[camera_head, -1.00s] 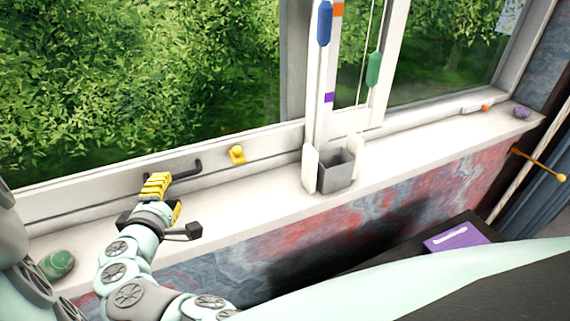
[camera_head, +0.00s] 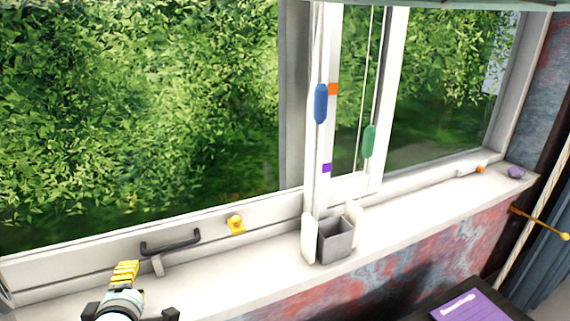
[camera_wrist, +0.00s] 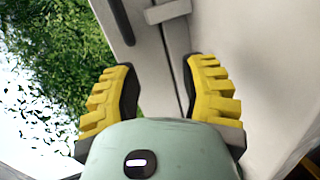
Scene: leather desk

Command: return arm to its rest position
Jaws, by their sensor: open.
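My gripper (camera_head: 126,272) is at the bottom left of the head view, above the pale windowsill, with its yellow finger pads pointing up toward the window. In the wrist view my gripper (camera_wrist: 163,75) has its two yellow fingers spread apart with nothing between them. The dark window handle (camera_head: 170,243) is just beyond and to the right of the gripper, apart from it in the head view. A dark bar (camera_wrist: 122,18), probably this handle, shows beyond the fingers in the wrist view. Most of my arm is below the head picture.
A grey square cup (camera_head: 336,244) stands on the windowsill (camera_head: 245,285). A yellow knob (camera_head: 236,225) is on the window frame. Blue (camera_head: 321,103) and green (camera_head: 369,141) cord weights hang by the window. A purple stone (camera_head: 516,172) lies far right. A purple book (camera_head: 470,306) lies lower right.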

